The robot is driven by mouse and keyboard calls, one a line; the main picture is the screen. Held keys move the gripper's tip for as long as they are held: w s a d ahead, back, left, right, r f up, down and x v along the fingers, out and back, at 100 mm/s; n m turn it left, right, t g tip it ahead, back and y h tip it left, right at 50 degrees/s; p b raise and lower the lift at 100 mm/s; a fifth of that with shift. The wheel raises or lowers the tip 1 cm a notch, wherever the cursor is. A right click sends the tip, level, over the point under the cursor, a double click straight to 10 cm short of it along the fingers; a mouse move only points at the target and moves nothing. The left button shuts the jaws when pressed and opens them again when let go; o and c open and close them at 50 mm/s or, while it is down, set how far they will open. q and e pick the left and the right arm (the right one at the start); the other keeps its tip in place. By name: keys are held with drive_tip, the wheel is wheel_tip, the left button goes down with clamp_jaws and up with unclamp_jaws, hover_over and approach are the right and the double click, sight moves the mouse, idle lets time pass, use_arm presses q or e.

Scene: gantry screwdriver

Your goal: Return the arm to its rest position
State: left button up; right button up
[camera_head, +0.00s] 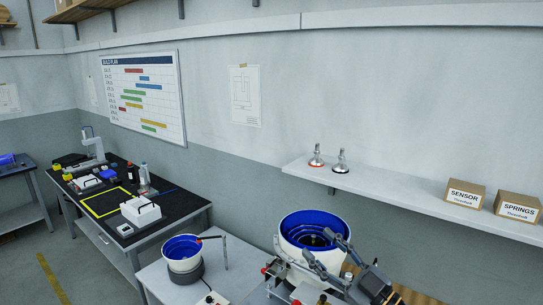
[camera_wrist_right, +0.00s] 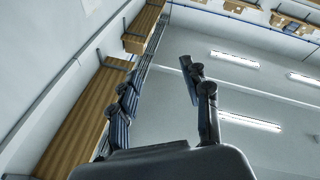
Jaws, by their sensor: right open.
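My right gripper (camera_head: 319,243) is at the lower right of the head view, in front of the large white feeder bowl with a blue inside (camera_head: 290,240). Its two dark fingers are spread and point up and to the left, covering part of the bowl. I cannot tell whether they touch it. In the right wrist view the same gripper (camera_wrist_right: 156,75) has its fingers apart with nothing between them. That camera looks up past wall shelves to the ceiling. My left gripper is not in view.
A smaller blue-lined bowl (camera_head: 181,250) stands left of the large one. A wall shelf (camera_head: 400,187) holds two metal pieces and two labelled boxes, SENSOR (camera_head: 465,194) and SPRINGS (camera_head: 518,208). A black-topped workbench (camera_head: 170,190) with several tools stands at the left.

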drive_tip(key=s+d+f+m+t+h, duration=0.1)
drive_tip(key=d+f+m+t+h, duration=0.15)
drive_tip(key=d+m+h, duration=0.4)
drive_tip(key=s+d+f+m+t+h, duration=0.1)
drive_tip(key=s+d+m+t+h, duration=0.15)
drive_tip(key=d+m+h, duration=0.45)
drive_tip(key=s+d+f+m+g+h, duration=0.1)
drive_tip(key=s+d+f+g+h, duration=0.15)
drive_tip(key=f, duration=0.35)
drive_tip(key=s+d+f+m+g+h, duration=0.1)
drive_tip(key=s+f+g+h, duration=0.25)
drive_tip(key=f, duration=0.35)
drive_tip(key=s+a+f+n+g+y, duration=0.2)
drive_tip(key=s+a+f+g+y, duration=0.15)
drive_tip(key=s+f+g, duration=0.55)
drive_tip(key=s+a+f+n+g+y, duration=0.2)
drive_tip(key=s+a+f, duration=0.25)
drive_tip(key=s, duration=0.75)
wheel_tip(320, 180, down, 29)
drive_tip(key=g+b, duration=0.1)
drive_tip(key=b, duration=0.3)
drive_tip(key=s+d+f+g+b, duration=0.1)
drive_tip(key=s+d+f+b, duration=0.1)
drive_tip(key=s+f, duration=0.7)
drive_tip(key=s+d+f+b, duration=0.2)
drive_tip(key=s+f, duration=0.7)
drive_tip(key=f, duration=0.4)
drive_tip(key=shift+g+h, duration=0.4)
drive_tip(key=shift+n, duration=0.25)
